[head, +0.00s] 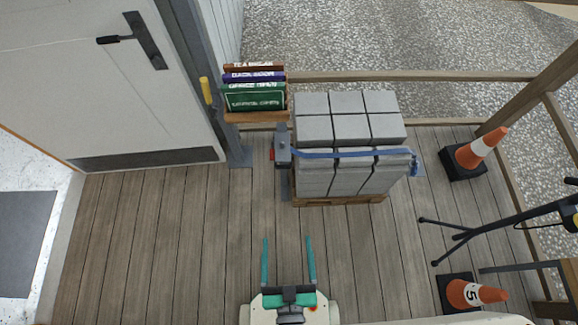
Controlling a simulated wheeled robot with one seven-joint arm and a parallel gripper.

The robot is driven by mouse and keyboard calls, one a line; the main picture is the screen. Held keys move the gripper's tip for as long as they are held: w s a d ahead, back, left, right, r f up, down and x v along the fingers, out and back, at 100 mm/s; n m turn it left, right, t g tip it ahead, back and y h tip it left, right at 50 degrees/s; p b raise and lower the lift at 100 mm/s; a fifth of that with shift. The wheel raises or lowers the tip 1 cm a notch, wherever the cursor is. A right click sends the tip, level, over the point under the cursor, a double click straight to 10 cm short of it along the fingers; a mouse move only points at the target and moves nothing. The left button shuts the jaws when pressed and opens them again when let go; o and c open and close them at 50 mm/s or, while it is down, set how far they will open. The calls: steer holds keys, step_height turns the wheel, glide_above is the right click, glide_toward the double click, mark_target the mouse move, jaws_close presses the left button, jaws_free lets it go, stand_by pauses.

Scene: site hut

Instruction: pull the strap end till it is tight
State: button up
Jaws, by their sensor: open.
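A blue strap (345,154) runs across a stack of grey blocks (349,131) on a wooden pallet (340,201). Its left end meets a grey post-like fitting (283,147) with a small red part, beside the stack. At the right its blue end (415,165) hangs bunched at the stack's edge. I cannot tell from here how tight the strap is. My gripper (288,240) is at the bottom middle, with two long teal fingers apart and nothing between them. It is well short of the stack and touches neither strap nor blocks.
The plank floor (160,240) is clear at left and before the pallet.

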steer(key=w+f+t, duration=0.1)
steer(key=w+f, duration=0.4)
steer(key=f, duration=0.3)
steer(key=w+f, duration=0.6)
steer(key=f, duration=0.2)
steer(key=t, duration=0.1)
glide_toward(283, 166)
steer(key=w, duration=0.6)
steer(key=w+f, duration=0.1)
steer(key=w, duration=0.3)
steer(key=shift+a, duration=0.1)
steer(key=shift+s, duration=0.1)
